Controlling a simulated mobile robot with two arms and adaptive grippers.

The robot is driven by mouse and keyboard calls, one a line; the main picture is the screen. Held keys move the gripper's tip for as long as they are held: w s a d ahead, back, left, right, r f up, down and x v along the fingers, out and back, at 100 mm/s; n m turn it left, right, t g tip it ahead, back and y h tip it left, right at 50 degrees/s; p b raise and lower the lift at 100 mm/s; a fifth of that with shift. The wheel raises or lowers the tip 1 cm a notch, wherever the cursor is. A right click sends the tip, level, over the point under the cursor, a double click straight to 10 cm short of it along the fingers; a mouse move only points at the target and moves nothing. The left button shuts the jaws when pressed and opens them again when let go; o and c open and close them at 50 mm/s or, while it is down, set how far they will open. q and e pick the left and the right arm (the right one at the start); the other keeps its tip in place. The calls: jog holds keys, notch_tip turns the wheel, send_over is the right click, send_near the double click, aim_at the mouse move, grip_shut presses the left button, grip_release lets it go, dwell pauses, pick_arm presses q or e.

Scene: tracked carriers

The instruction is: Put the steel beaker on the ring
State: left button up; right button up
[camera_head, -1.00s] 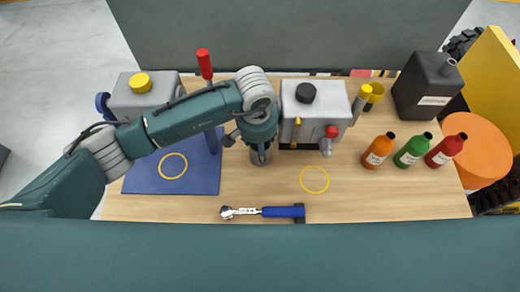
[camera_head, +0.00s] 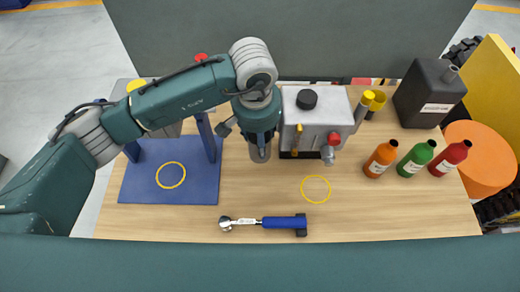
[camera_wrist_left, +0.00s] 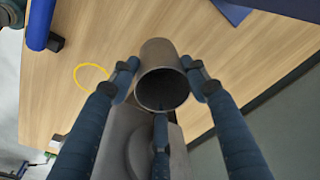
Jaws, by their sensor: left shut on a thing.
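My left gripper (camera_head: 261,138) points down and is shut on the steel beaker (camera_head: 260,153), just left of the grey metal box. In the left wrist view the steel beaker (camera_wrist_left: 160,62) sits between the fingers of the left gripper (camera_wrist_left: 160,75), with its dark open mouth facing the camera. It appears to be above the wood. A yellow ring (camera_head: 303,190) is marked on the bare wood to the lower right of the beaker; it also shows in the left wrist view (camera_wrist_left: 76,72). Another yellow ring (camera_head: 158,175) is on the blue mat. My right gripper is not in view.
A grey box (camera_head: 318,105) with a black cap and a tap stands right of the gripper. A ratchet with blue handle (camera_head: 284,222) lies along the front. Orange (camera_head: 380,159), green (camera_head: 416,160) and red (camera_head: 450,158) bottles stand at right. The wood around the bare-wood ring is clear.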

pick_arm(q)
notch_tip(320, 180, up, 21)
jog(key=b, duration=0.4)
jog(key=shift+b, duration=0.3)
